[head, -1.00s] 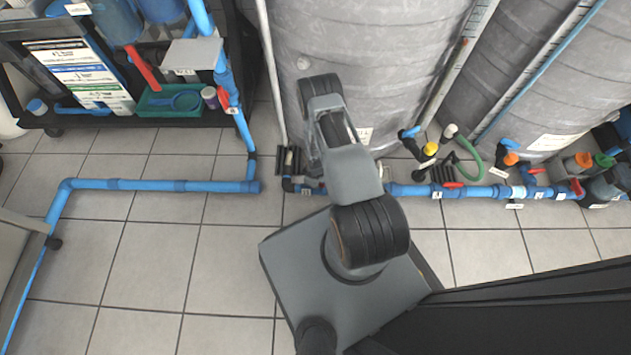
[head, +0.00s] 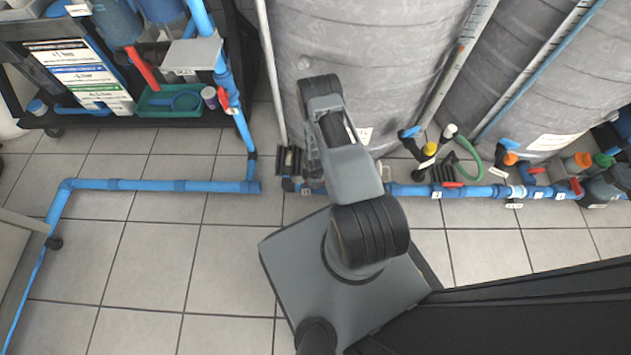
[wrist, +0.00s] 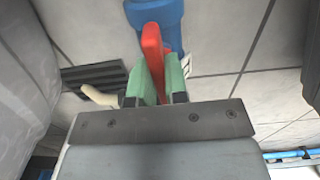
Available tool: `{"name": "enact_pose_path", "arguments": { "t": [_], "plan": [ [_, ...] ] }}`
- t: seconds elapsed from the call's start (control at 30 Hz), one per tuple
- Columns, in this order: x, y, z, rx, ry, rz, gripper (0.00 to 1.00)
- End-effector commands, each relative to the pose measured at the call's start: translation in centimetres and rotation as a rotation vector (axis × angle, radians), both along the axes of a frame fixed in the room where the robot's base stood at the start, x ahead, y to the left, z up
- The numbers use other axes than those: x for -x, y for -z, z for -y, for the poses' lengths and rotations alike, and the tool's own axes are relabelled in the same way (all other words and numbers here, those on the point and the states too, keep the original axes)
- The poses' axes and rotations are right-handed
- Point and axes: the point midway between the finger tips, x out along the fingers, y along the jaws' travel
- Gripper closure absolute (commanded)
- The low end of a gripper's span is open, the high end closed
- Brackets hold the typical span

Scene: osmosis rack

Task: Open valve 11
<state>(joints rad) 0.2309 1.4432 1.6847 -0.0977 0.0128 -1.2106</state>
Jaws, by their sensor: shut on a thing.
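In the wrist view a red valve handle (wrist: 154,50) stands between the two green fingertips of my gripper (wrist: 154,84). The gripper is shut on it. The handle sits at a blue pipe (wrist: 158,12), and a white tag (wrist: 187,66) shows partly beside the right finger. The number on the tag is not readable. In the head view my arm hides the gripper and most of this valve; the blue pipe run (head: 440,190) comes out from behind the arm at floor level.
Large grey tanks (head: 380,60) stand behind the pipe. A black cart (head: 150,115) with bottles is at the left. A blue pipe (head: 150,185) runs low across the floor. More valves (head: 575,187) sit at the right.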

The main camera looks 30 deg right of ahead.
Motion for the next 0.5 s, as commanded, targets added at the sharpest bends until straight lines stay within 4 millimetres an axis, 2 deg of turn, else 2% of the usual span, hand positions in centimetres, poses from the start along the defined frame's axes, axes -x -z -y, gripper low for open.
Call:
{"name": "enact_pose_path", "arguments": {
  "t": [0.23,0.27,0.5],
  "plan": [
    [0.13,0.02,-0.17,-0.001,-0.010,-0.004,1.00],
    [0.13,0.02,-0.17,-0.001,-0.010,-0.004,0.85],
    [0.11,0.02,0.02,0.000,-0.003,-0.002,0.62]
  ]
}}
